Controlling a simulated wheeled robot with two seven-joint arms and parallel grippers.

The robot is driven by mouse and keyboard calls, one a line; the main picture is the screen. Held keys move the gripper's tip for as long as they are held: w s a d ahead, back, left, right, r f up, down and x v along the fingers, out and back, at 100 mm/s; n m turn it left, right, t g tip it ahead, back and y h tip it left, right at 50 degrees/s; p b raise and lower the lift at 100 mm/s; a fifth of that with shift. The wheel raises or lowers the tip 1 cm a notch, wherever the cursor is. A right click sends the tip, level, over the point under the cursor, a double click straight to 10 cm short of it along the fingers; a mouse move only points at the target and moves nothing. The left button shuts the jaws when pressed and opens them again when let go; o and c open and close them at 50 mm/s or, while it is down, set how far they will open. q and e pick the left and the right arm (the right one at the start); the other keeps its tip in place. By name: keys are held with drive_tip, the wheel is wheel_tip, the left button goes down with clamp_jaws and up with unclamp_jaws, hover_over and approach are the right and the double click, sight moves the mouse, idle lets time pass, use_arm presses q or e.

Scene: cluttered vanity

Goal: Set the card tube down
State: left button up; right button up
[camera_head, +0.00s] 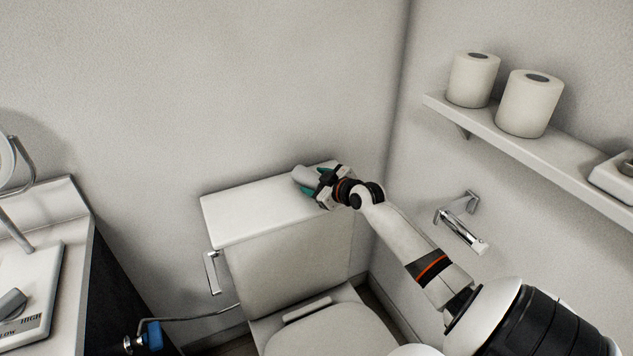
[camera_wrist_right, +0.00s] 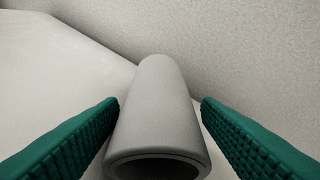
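The card tube (camera_wrist_right: 155,105) is a plain grey cylinder with its open end towards the right wrist camera. In the head view the tube (camera_head: 304,175) lies at the back right of the white toilet tank lid (camera_head: 250,212). My right gripper (camera_wrist_right: 160,103) has its green fingers on either side of the tube, with a narrow gap showing at each side. In the head view my right gripper (camera_head: 312,182) is low over the lid and covers part of the tube. My left gripper is not in view.
The wall (camera_head: 270,90) is close behind the tank. A shelf (camera_head: 520,148) with two paper rolls (camera_head: 529,103) and an empty chrome holder (camera_head: 462,230) are on the right wall. The left part of the lid is clear. A counter (camera_head: 35,280) stands at left.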

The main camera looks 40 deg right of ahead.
drive_tip(key=shift+o, duration=0.4)
drive_tip(key=shift+r, duration=0.25)
drive_tip(key=shift+s, duration=0.3)
drive_tip(key=v, duration=1.1)
drive_tip(key=shift+s+p, duration=0.2)
drive_tip(key=shift+p, duration=0.2)
drive_tip(key=shift+a, duration=0.15)
